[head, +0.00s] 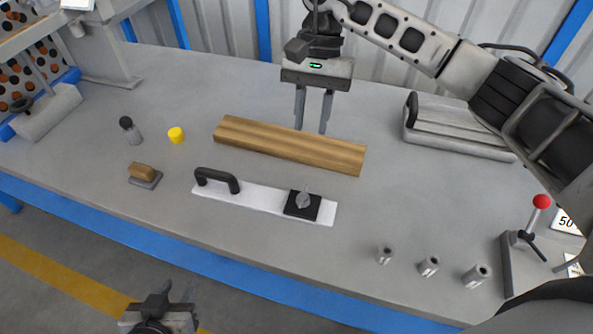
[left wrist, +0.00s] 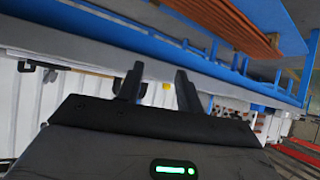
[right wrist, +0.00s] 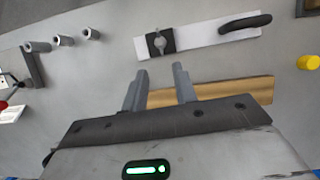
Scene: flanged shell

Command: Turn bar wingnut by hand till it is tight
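The wingnut (head: 304,200) is a small grey winged knob on a black square block (head: 292,212). The block sits at the right end of a white bar (head: 258,198), which has a black handle (head: 216,178) at its left end. The wingnut also shows in the right wrist view (right wrist: 159,42). My right gripper (head: 313,130) is open and empty, fingers pointing down, behind the wooden plank and apart from the wingnut. My left gripper (head: 172,294) is open and empty in front of the table. In the left wrist view (left wrist: 158,88) its fingers are apart.
A wooden plank (head: 290,145) lies behind the bar. Several grey cylinders (head: 428,266) and a red-knobbed lever (head: 541,202) stand at right. A brown-topped block (head: 144,175), yellow cap (head: 176,135) and small bottle (head: 130,132) are at left. The table in front of the bar is clear.

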